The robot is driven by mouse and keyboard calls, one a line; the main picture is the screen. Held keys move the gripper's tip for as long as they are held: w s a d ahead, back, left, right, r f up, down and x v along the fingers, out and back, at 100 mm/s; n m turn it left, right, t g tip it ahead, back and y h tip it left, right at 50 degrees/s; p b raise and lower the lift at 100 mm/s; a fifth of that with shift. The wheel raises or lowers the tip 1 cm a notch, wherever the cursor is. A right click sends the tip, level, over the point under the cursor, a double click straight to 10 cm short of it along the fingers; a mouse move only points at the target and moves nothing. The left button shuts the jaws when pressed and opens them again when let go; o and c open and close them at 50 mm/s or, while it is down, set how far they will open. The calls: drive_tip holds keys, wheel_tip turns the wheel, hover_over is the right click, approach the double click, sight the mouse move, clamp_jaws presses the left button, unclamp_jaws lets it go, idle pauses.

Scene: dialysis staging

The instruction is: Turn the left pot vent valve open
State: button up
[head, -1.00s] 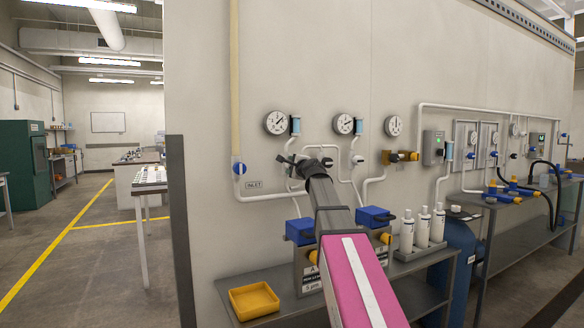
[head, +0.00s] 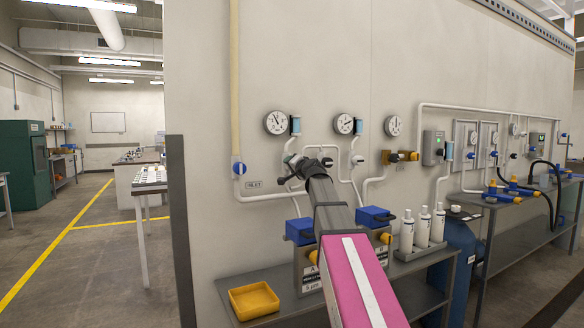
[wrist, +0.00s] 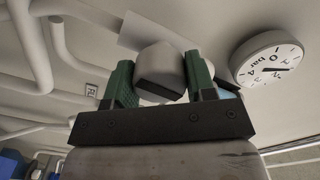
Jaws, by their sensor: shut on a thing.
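My gripper (head: 291,168) is up at the wall, below the left gauge. In the wrist view its two green fingers (wrist: 160,82) close around a pale grey block-shaped knob (wrist: 159,65). I take this to be the left pot vent valve. My gripper and wrist hide most of the knob and its pipe in the head view. The left filter pot's blue head (head: 300,232) sits below, beside my arm. A similar pale valve (head: 357,159) on the right pipe stands apart from my gripper.
The left gauge (head: 276,123) is close above the gripper, and it also shows in the wrist view (wrist: 270,60). White pipes run along the wall around the gripper. A yellow tray (head: 254,301) and white bottles (head: 422,228) stand on the bench below.

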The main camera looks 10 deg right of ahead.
drive_tip(key=shift+f+n, duration=0.1)
drive_tip(key=shift+n, duration=0.5)
drive_tip(key=o, duration=0.9)
drive_tip(key=v, duration=1.1)
